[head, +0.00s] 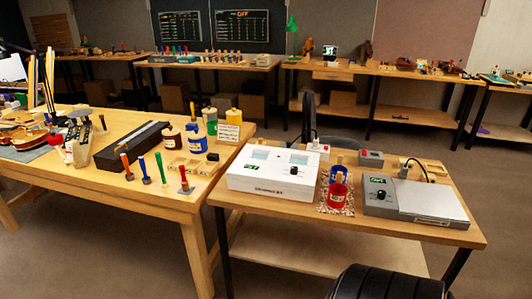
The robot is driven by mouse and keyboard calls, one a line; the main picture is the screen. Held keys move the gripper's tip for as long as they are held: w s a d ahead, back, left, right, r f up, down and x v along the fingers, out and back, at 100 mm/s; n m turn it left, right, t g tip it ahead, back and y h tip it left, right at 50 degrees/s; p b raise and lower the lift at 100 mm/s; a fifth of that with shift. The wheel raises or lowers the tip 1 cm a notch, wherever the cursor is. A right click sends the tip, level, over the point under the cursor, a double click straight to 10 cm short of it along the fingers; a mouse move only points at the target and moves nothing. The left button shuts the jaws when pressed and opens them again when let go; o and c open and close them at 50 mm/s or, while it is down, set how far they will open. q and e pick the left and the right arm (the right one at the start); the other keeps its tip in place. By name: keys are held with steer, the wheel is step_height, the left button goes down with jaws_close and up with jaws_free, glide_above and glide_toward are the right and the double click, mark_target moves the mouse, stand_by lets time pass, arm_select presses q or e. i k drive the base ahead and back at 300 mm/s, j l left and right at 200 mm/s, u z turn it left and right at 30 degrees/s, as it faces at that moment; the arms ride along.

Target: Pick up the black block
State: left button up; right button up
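A long black block-like box (132,147) lies on the left wooden bench, running diagonally behind a row of coloured-handled tools. Neither of my grippers can be made out in the head view, so nothing is seen held or touching the black box.
Bottles (196,137) and a small card (229,131) stand right of the box; upright tools (144,168) stand in front. The right table (440,234) carries a white device (275,172), red cup (340,197) and grey scale (433,203). Floor shows between the front and back benches.

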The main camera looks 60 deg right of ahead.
mark_target(211, 157)
steer(key=z, duration=1.45)
steer(key=i+j+z, duration=0.1)
steer(key=i+j, duration=0.2)
